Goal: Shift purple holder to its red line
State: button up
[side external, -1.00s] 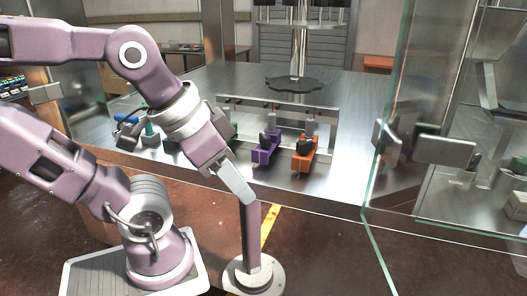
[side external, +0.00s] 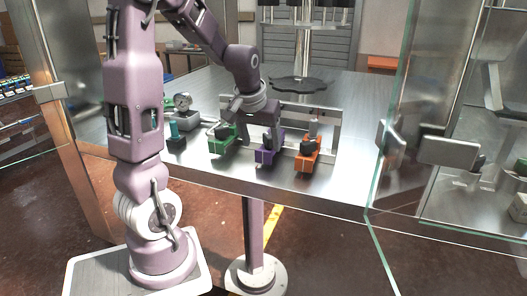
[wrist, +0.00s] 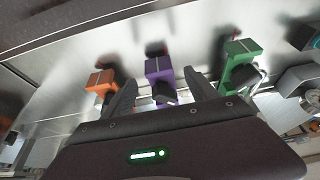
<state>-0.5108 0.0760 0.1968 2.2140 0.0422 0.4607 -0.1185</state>
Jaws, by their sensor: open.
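The purple holder (side external: 268,156) is a small block with a dark knob on top, in the middle of a row on the steel table. It also shows in the wrist view (wrist: 158,70), between my two fingers as seen from above. My gripper (wrist: 160,88) is open and empty, with a finger to each side of the purple holder in the picture. In the side view my gripper (side external: 257,128) is just above and behind the holder, partly hidden by my wrist. A small red mark (wrist: 158,43) shows by the purple holder's far end in the wrist view.
The green holder (side external: 222,146) stands left of the purple one and the orange holder (side external: 306,160) right. A metal rail frame (side external: 335,130) runs behind them. A gauge (side external: 183,103) stands at the left. Glass panels (side external: 400,110) bound the right side.

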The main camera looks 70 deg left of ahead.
aim_at(263, 151)
jog(key=x, duration=0.4)
jog(key=shift+w+f, duration=0.1)
jog(key=shift+f, duration=0.15)
grip_shut()
